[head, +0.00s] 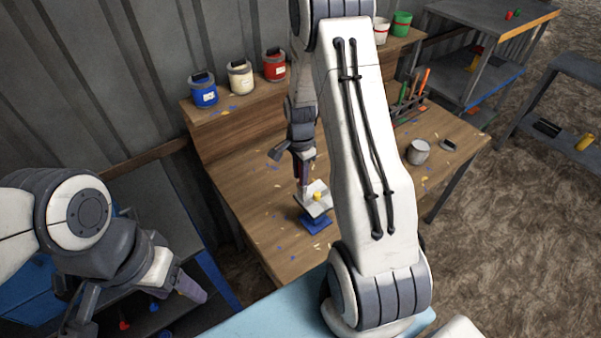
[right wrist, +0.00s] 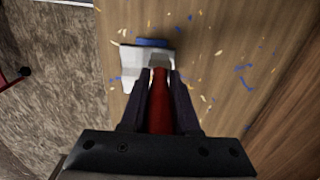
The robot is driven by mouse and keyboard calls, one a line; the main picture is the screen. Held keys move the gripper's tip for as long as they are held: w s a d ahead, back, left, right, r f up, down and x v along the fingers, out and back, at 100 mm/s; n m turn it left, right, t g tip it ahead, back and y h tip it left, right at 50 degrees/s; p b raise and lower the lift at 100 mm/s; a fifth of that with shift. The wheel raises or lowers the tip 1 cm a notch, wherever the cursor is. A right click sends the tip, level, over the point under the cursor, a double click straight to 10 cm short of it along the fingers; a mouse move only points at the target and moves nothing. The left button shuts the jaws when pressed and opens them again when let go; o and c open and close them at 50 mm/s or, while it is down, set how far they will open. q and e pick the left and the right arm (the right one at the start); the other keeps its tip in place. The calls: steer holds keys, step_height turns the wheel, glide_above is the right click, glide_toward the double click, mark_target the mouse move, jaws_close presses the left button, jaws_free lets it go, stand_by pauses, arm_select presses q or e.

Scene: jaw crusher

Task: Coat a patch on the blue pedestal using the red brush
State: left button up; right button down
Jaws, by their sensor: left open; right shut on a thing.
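The blue pedestal (head: 316,224) stands on the wooden workbench, with a pale plate (head: 322,206) on top and a small yellow spot on the plate. In the right wrist view a blue edge of the pedestal (right wrist: 152,42) shows beyond the pale plate (right wrist: 133,58). My right gripper (right wrist: 160,78) is shut on the red brush (right wrist: 160,108), whose pale head end points at the plate. I cannot tell whether the brush touches it. In the head view my right gripper (head: 303,160) is just above the plate. My left gripper (head: 178,283) is open and empty, away from the bench at lower left.
Blue (head: 204,91), cream (head: 241,78) and red (head: 274,66) paint cans stand on the raised back shelf. A grey can (head: 418,152) sits on the bench at right, near a rack of colored sticks. Paint flecks dot the bench. My right arm hides the bench's middle.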

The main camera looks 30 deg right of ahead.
steer(key=shift+f+b, duration=0.35)
steer(key=shift+f, duration=0.1)
stand_by(0.6)
steer(key=shift+s, duration=0.1)
steer(key=shift+s+r, duration=0.15)
steer(key=shift+s, duration=0.5)
steer(key=shift+w, duration=0.8)
stand_by(0.9)
step_height(320, 180, up, 5)
steer(key=p, duration=0.4)
